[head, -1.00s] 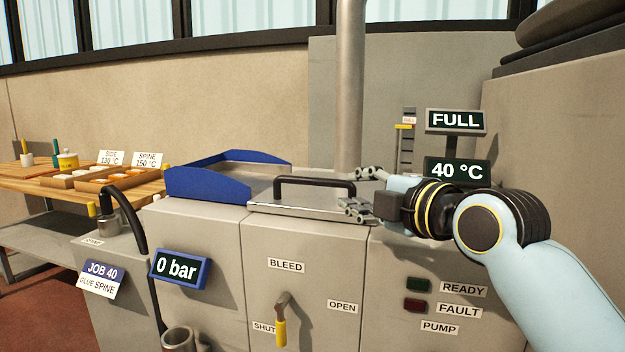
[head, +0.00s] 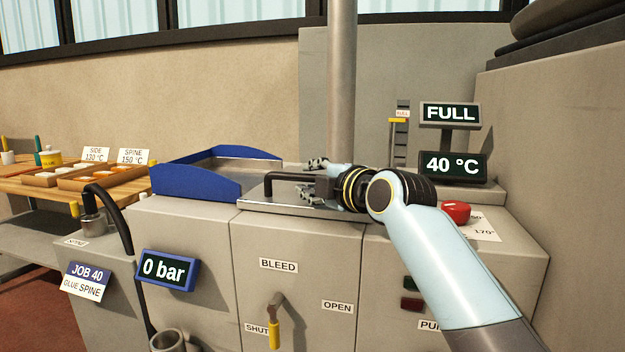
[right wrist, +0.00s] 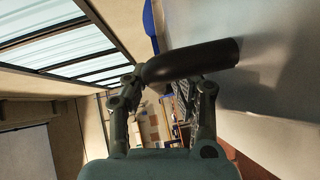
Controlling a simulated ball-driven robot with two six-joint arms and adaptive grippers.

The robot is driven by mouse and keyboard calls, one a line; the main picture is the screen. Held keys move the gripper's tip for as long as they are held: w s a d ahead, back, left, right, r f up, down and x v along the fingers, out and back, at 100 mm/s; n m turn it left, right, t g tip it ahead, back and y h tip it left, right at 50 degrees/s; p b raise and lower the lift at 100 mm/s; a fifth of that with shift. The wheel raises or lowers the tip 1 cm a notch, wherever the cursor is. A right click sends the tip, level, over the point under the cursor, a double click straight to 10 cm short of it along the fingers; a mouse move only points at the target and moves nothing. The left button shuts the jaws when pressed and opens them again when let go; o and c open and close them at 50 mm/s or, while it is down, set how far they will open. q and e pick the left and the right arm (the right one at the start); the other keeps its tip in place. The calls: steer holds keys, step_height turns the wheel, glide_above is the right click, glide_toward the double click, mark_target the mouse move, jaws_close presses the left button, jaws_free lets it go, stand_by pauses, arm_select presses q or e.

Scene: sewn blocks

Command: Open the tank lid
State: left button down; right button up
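The tank lid (head: 282,208) is a flat steel plate on top of the grey machine, lying closed. Its black bar handle (head: 285,176) stands up from it. My right gripper (head: 315,179) reaches in from the right at the handle's right end. Its fingers are apart, one on the far side and one on the near side of the bar. In the right wrist view the dark handle (right wrist: 190,60) crosses ahead of the spread fingers (right wrist: 164,92); I cannot tell whether they touch it. My left gripper is not in view.
A blue-sided tray (head: 195,181) stands left of the lid. A vertical pipe (head: 341,90) rises behind it. A red knob (head: 456,212) is right of my arm. Signs read FULL (head: 450,113), 40 °C (head: 453,165) and 0 bar (head: 166,269). The BLEED lever (head: 274,330) hangs down on the front.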

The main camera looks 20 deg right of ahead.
jaws_close()
stand_by(0.3)
steer(key=shift+r, duration=0.15)
